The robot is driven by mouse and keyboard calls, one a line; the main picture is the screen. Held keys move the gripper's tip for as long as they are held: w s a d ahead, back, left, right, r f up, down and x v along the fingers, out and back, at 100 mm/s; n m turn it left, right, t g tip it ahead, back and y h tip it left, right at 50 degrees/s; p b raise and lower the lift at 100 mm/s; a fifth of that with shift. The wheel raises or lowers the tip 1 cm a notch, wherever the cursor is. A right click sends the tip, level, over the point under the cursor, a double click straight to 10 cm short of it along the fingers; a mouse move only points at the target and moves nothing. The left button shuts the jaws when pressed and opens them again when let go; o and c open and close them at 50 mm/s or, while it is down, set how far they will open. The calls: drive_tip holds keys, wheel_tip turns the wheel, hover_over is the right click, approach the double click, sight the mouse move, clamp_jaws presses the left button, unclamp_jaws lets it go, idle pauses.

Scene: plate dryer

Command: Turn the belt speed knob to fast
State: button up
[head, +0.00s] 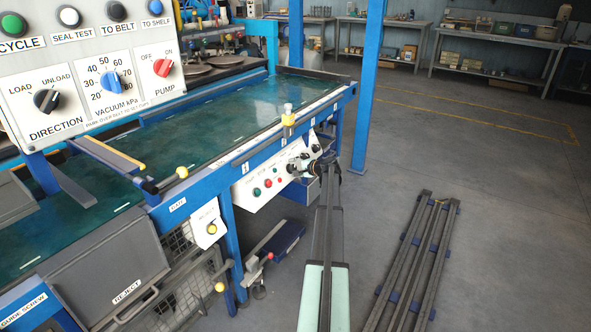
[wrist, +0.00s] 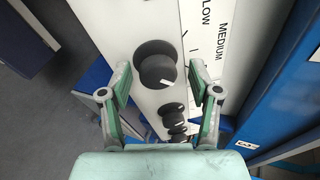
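The belt speed knob (wrist: 156,68) is a round black knob on a white panel in the wrist view. Its white pointer mark faces the lower right of that view. A label strip (wrist: 220,32) beside it reads "MEDIUM" and part of another word ending in "LOW"; no "fast" label is readable. My gripper (wrist: 160,75) is open, with one finger on each side of the knob and visible gaps between. In the head view my gripper (head: 321,162) is at the right end of the white panel (head: 250,192), and it partly hides the knobs there.
Smaller black knobs (wrist: 172,110) lie below the main knob, between my fingers. A blue post (wrist: 270,90) stands right of the panel. In the head view, green and red buttons (head: 268,183) sit left of my gripper. Dark rails (head: 415,260) lie on the open floor.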

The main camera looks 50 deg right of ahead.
drive_tip(key=shift+s, duration=0.15)
drive_tip(key=v, duration=1.2)
